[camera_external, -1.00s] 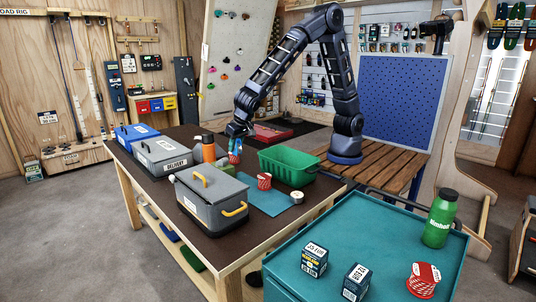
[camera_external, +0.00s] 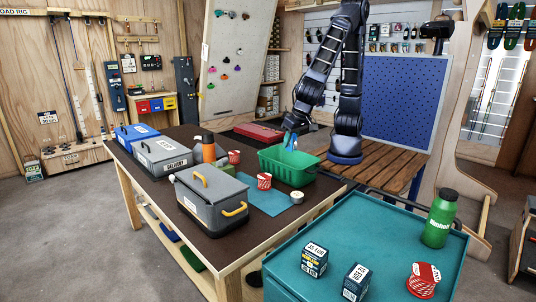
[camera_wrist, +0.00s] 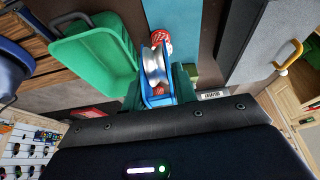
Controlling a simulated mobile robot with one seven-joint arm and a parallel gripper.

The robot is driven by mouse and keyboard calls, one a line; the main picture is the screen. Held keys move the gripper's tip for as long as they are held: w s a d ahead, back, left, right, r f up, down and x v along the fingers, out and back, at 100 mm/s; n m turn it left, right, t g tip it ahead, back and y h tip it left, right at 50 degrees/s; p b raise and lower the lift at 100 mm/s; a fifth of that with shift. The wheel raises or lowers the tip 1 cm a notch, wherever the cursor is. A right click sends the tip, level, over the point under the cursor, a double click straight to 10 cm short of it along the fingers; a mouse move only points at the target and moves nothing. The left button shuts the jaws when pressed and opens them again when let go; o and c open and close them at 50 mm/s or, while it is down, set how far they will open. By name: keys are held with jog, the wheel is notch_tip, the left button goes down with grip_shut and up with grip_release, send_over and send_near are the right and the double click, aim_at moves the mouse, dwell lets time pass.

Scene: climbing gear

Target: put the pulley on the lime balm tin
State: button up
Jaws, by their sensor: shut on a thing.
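My gripper (camera_external: 290,140) is shut on the pulley (camera_wrist: 155,70), which has blue side plates and a silver wheel. In the external view the pulley (camera_external: 290,143) shows as a small blue shape above the far part of the green bin. A small round pale tin (camera_external: 297,197) stands at the right end of the teal mat, near the table's front edge; it looks like the balm tin, but its lime colour is not clear. My gripper is behind and above it, well apart. I cannot make out the tin in the wrist view.
The green bin (camera_external: 278,176) stands between my gripper and the tin. A red-and-white roll (camera_external: 264,182) stands at the teal mat (camera_external: 258,200); another (camera_external: 234,157) stands near the orange bottle (camera_external: 208,150). A grey toolbox (camera_external: 208,203) is at left.

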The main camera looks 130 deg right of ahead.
jog(key=s+a, duration=0.2)
send_near(296, 193)
jog(key=d+f, duration=0.1)
jog(key=f, duration=0.1)
jog(key=d+f, duration=0.2)
jog(key=shift+w+d+f, duration=0.15)
jog(key=shift+d+f, duration=0.1)
jog(key=shift+f, duration=0.05)
dwell(0.3)
jog(key=shift+f, duration=0.15)
jog(key=o, duration=1)
